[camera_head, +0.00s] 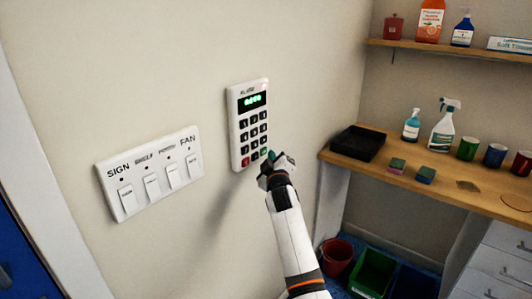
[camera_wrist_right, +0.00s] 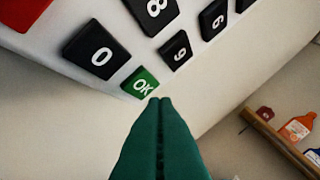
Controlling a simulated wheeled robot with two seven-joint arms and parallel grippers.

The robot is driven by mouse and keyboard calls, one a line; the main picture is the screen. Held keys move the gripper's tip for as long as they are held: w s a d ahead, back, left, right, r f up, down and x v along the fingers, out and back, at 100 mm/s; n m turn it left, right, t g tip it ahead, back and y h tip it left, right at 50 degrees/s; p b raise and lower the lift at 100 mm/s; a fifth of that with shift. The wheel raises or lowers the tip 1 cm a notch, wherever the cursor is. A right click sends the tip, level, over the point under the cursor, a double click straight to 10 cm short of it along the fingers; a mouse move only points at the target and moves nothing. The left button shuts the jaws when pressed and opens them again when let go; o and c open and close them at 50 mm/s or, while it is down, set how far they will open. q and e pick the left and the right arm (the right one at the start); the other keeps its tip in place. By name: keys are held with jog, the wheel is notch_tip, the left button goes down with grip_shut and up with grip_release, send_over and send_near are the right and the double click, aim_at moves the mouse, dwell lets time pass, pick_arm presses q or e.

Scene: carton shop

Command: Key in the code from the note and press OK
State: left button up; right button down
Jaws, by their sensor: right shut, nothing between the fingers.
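A white keypad (camera_head: 235,128) is mounted on the wall, with black number keys, a red key and a green OK key. Its lit green display (camera_head: 252,101) shows characters too small to read surely. My right gripper (camera_head: 269,156) is shut and empty at the keypad's lower right corner. In the right wrist view its green fingertips (camera_wrist_right: 160,100) are together at the lower right corner of the OK key (camera_wrist_right: 140,84). I cannot tell whether they touch it. The 0 key (camera_wrist_right: 98,54) is left of OK. I make out no note. My left gripper is not in view.
A white switch panel (camera_head: 150,172) with labelled switches is on the wall left of the keypad. At right, a wooden counter (camera_head: 450,190) holds a black tray (camera_head: 358,143), bottles and cans. Bins stand below, including a green bin (camera_head: 373,273).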

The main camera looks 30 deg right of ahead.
jog(key=shift+w+a, duration=0.2)
jog(key=shift+w, duration=0.2)
jog(key=shift+w+a+b, duration=0.15)
jog(key=shift+w+b, duration=0.15)
jog(key=shift+b, duration=0.2)
dwell(0.3)
dwell(0.4)
jog(key=shift+s+p, duration=0.35)
jog(key=shift+p, duration=0.2)
jog(key=shift+s+d, duration=0.3)
jog(key=shift+s, duration=0.1)
jog(key=s+p, duration=0.1)
jog(key=s+d+p, duration=0.1)
jog(key=s, duration=0.1)
jog(key=s+d+p, duration=0.1)
jog(key=p, duration=0.1)
jog(key=shift+s, duration=0.3)
